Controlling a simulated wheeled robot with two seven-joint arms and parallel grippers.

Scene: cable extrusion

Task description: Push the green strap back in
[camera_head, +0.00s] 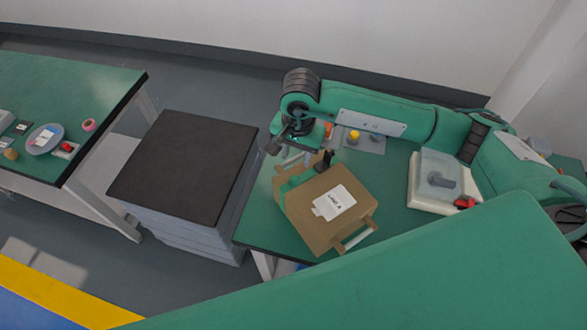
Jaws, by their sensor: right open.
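A brown cardboard box (308,222) with a white label (334,203) and pale handles lies on the green table at the centre right. A green strap (291,184) shows along the box's upper left edge. My right gripper (301,157) is over the box's far edge, close to the strap. Its dark fingers are apart. Whether it touches the strap or box is too small to tell. My left gripper is not in view.
A lidded pale container (437,181) and a red item (465,202) sit right of the box. A yellow knob (354,135) stands behind it. A dark-topped stack (185,160) stands left of the table. Another green table (75,85) with small items is at far left.

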